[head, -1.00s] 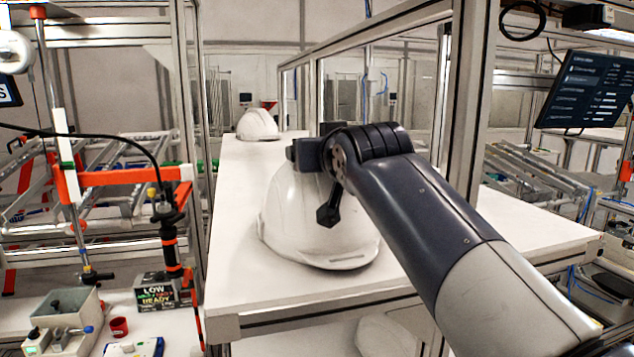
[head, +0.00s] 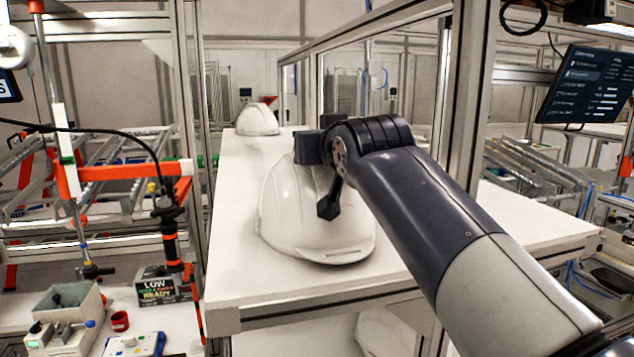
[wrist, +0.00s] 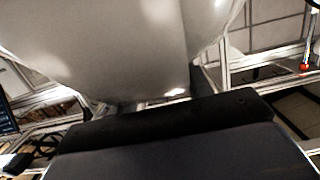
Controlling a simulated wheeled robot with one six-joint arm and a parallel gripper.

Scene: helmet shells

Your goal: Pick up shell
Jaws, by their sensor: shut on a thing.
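A white helmet shell (head: 292,215) stands upright, brim down, at the front part of the white table (head: 265,290). My gripper (head: 312,150) is at the top of this shell, shut on it. The fingertips are mostly hidden by my wrist and the shell. I cannot tell whether the brim touches the table or is slightly clear of it. In the wrist view the pale shell (wrist: 130,50) fills the upper left and middle, close against the dark gripper body. A second white shell (head: 257,120) stands at the far end of the table.
A metal frame post (head: 466,100) rises beside my arm on the right. A monitor (head: 588,85) hangs at the right. At the lower left, a side bench holds a red cup (head: 120,321) and a small sign box (head: 160,287). Another pale shell (head: 387,332) shows below the tabletop.

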